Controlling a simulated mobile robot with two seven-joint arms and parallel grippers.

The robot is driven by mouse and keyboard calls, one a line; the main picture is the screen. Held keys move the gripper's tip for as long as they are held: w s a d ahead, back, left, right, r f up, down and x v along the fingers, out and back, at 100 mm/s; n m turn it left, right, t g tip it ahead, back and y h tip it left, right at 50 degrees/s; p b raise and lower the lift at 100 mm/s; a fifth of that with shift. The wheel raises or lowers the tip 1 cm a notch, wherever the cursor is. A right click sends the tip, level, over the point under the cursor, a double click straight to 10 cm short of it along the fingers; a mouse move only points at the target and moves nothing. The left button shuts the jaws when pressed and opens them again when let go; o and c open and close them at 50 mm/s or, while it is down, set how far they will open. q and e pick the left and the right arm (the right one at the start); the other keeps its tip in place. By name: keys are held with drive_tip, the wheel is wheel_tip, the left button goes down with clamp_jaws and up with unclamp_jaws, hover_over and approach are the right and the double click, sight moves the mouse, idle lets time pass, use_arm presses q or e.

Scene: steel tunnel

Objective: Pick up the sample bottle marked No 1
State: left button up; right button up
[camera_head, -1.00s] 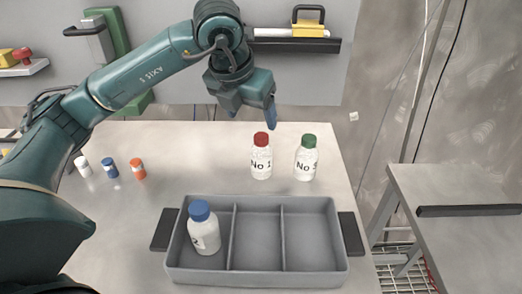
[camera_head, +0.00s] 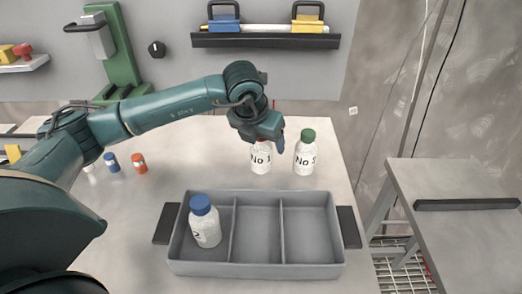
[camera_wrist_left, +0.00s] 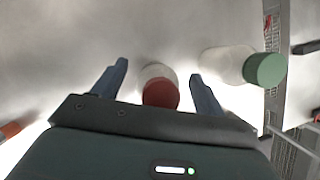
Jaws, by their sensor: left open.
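The sample bottle marked No 1 (camera_head: 261,160) stands upright on the table. Its red cap is hidden behind my left gripper in the head view, but shows in the left wrist view (camera_wrist_left: 160,94). My left gripper (camera_head: 268,139) is open, at the height of the bottle's top. In the left wrist view its blue fingers (camera_wrist_left: 158,85) stand apart, one on each side of the bottle. My right gripper is not in view.
A green-capped bottle (camera_head: 305,156) stands just right of No 1; it also shows in the wrist view (camera_wrist_left: 264,69). A grey three-compartment tray (camera_head: 257,271) is in front, with a blue-capped bottle (camera_head: 206,229) in its left compartment.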

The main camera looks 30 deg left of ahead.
use_arm(q)
drive_tip(key=c, duration=1.2)
drive_tip(key=shift+o, duration=0.2)
drive_tip(key=shift+r, duration=0.15)
